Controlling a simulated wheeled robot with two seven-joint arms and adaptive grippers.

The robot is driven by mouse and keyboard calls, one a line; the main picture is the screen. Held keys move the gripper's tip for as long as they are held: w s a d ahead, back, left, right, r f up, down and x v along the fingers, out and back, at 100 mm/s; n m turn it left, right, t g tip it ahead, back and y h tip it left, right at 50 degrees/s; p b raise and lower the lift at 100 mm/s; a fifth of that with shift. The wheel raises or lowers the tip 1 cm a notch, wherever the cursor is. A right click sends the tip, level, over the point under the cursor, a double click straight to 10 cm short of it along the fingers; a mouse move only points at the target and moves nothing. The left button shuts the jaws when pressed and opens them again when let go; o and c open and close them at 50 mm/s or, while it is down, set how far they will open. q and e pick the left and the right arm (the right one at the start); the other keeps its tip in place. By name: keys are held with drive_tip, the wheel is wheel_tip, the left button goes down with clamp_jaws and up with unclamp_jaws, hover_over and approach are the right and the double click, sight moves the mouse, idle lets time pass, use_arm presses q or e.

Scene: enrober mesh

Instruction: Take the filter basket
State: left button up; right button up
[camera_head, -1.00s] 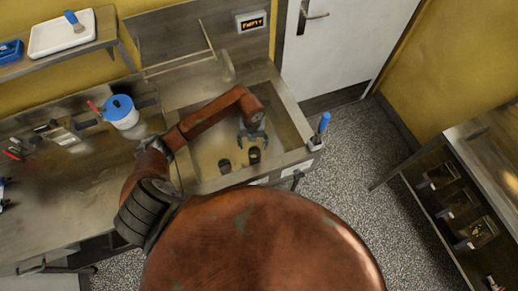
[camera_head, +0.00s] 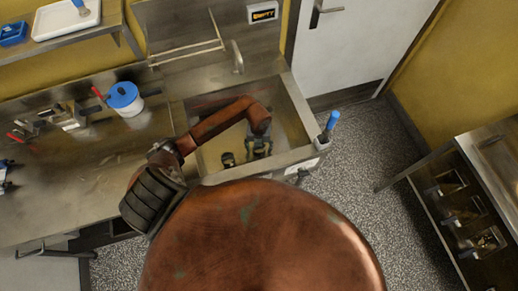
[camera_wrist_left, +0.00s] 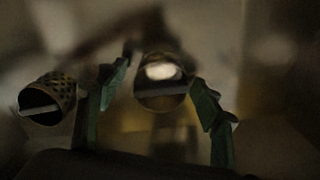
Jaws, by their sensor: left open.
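My left gripper (camera_head: 258,147) is open and reaches down into the sink basin (camera_head: 292,128). In the left wrist view its two green fingers (camera_wrist_left: 160,76) stand on either side of a round, dark basket-like piece (camera_wrist_left: 160,99) with a bright spot inside. I cannot tell whether the fingers touch it. A second basket with perforated walls (camera_wrist_left: 52,88) lies outside the fingers to the left. It shows in the head view as a small dark cup (camera_head: 228,160) left of the gripper. The gripper mostly hides the first basket in the head view. My right gripper is not in view.
The sink walls surround the gripper, with a faucet (camera_head: 237,57) behind. A blue-lidded white tub (camera_head: 124,98) stands on the counter at left. A blue-handled tool (camera_head: 331,122) stands at the sink's right corner. A shelf unit (camera_head: 440,170) is far right.

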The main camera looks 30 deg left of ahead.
use_arm(q)
drive_tip(key=c, duration=1.2)
